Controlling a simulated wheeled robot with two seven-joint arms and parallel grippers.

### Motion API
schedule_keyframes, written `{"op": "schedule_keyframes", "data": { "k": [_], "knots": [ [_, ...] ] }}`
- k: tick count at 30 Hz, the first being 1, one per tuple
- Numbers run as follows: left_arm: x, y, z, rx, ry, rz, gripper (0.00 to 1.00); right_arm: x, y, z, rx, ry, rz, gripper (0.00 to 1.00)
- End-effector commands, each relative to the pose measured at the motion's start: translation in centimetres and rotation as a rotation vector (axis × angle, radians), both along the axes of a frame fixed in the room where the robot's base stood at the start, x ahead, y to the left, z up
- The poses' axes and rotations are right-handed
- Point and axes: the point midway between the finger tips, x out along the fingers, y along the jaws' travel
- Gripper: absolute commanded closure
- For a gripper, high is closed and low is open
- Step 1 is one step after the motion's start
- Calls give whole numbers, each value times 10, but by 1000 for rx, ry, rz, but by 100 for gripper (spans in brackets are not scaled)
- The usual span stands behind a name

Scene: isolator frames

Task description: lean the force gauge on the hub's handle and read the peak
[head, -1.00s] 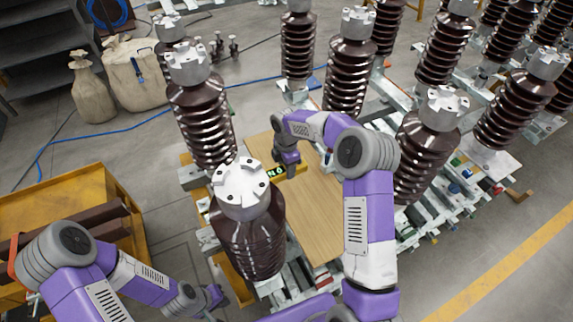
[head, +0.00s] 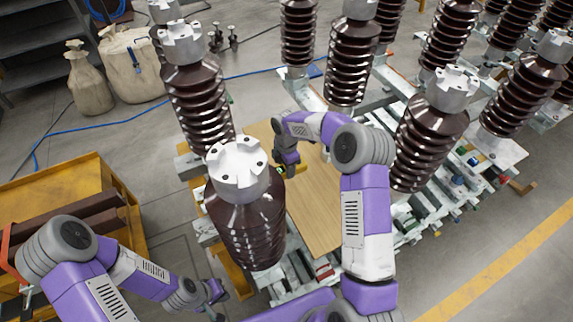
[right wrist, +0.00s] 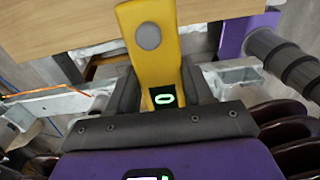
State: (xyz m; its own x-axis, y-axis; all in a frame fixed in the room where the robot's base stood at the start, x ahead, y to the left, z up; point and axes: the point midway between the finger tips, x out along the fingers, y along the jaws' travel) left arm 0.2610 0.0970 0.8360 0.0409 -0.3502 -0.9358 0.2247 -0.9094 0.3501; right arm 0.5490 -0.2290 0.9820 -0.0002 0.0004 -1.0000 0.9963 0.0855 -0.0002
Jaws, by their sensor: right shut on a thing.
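The force gauge (right wrist: 153,50) is a yellow bar with a grey round button and a small dark screen showing a green 0, in the right wrist view. My right gripper (right wrist: 160,88) is shut on it, one dark finger on each side. In the head view, my right gripper (head: 287,172) is over the wooden board, and the gauge is mostly hidden there. My left gripper (head: 216,301) is low at the left of the head view, beside the front insulator; its jaws are too small to read. I cannot pick out the hub or its handle.
A wooden board (head: 312,205) lies between brown ribbed insulators with metal caps, such as the front one (head: 245,225). A yellow cart (head: 75,185) stands at the left. Sacks (head: 133,70) and a blue hose lie behind on open floor.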

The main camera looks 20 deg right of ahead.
Motion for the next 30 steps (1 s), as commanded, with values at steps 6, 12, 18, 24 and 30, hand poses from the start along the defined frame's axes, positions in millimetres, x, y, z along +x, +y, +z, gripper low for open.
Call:
{"op": "schedule_keyframes", "data": {
  "k": [6, 12, 18, 24, 30],
  "knots": [
    [0, 0, -13, 0, 0, 0, 100, 0, 0, -19, -1, -1, 0, 100],
    [0, 0, -23, 0, 0, 0, 100, 0, 3, -33, 0, -2, 1, 100],
    [0, 0, -31, 0, 0, 0, 100, -1, 13, -43, 0, -1, 1, 100],
    [0, 0, -35, 0, 0, 0, 100, -1, 22, -48, 0, -2, 1, 100],
    [0, 0, -35, 0, 0, 0, 100, -2, 27, -47, 0, -2, 0, 100]
  ]
}}
